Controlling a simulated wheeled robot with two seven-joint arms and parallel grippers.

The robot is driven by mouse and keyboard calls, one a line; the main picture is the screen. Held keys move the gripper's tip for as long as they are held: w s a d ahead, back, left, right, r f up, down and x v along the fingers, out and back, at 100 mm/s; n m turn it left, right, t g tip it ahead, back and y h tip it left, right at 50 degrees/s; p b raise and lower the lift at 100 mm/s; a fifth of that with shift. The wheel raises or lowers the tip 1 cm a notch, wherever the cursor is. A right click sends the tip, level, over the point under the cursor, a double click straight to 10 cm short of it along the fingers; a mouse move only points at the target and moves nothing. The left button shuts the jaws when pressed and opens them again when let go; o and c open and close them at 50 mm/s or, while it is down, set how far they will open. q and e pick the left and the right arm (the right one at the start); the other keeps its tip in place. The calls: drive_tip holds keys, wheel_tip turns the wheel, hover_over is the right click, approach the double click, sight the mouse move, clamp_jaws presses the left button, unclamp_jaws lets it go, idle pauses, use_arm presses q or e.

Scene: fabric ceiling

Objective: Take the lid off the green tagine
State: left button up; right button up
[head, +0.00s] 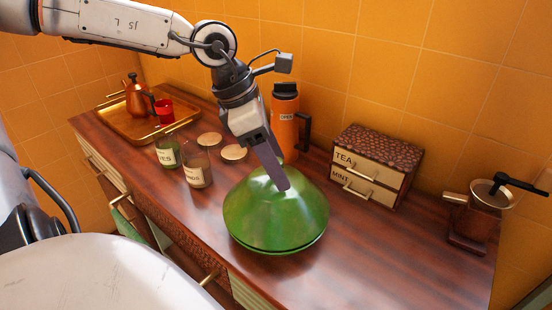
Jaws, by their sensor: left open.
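The green tagine (277,244) stands on the wooden counter in the middle of the head view. Its wide cone-shaped green lid (255,212) sits on the base, and a thin rim shows below it. My left gripper (277,186) comes down from above, with its fingers at the top of the lid. The fingers are open but overlap in this view, and they hide the lid's top. I cannot tell whether they touch it. My right gripper is not in view.
An orange flask (284,125) stands close behind the gripper. A tea and mint drawer box (372,166) is right of it, and a coffee grinder (474,217) is far right. Jars (197,170), round lids and a brass tray (125,122) stand left. The counter right of the tagine is clear.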

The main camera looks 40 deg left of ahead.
use_arm(q)
drive_tip(key=shift+c, duration=0.5)
drive_tip(key=c, duration=1.1)
drive_tip(key=shift+s, duration=0.1)
clamp_jaws()
wheel_tip(320, 180, up, 10)
drive_tip(key=shift+r, duration=0.1)
